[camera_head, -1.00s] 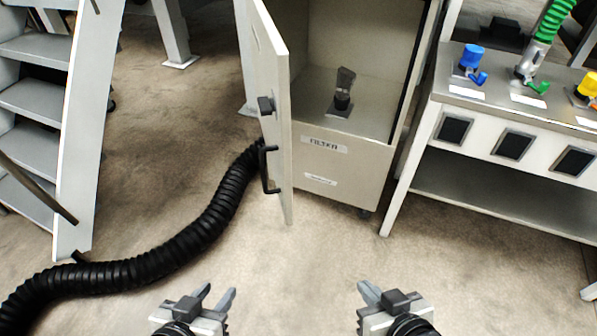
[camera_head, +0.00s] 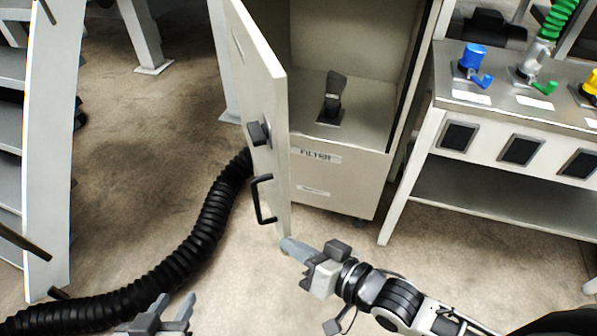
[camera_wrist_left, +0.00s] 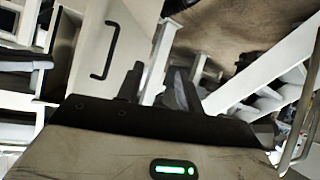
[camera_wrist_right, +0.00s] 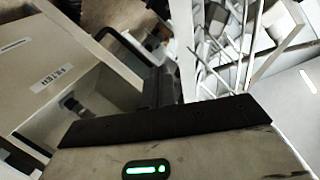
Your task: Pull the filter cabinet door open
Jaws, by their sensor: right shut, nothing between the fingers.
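The filter cabinet (camera_head: 340,180) stands with its door (camera_head: 255,110) partly open, swung out to the left, so its inside shows. The door has a black handle (camera_head: 262,200) and a black latch block (camera_head: 259,132) on its outer face. My right gripper (camera_head: 288,246) is shut and empty, its tips by the door's lower free corner; I cannot tell whether they touch it. My left gripper (camera_head: 172,308) is open and empty at the bottom, apart from the door. The handle also shows in the left wrist view (camera_wrist_left: 104,52). The cabinet's label (camera_wrist_right: 52,78) shows in the right wrist view.
A thick black hose (camera_head: 190,245) curves over the floor left of the door. A stair frame (camera_head: 48,150) stands at the far left. A workbench (camera_head: 520,145) with coloured valves stands right of the cabinet. A dark fitting (camera_head: 332,98) stands inside the cabinet.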

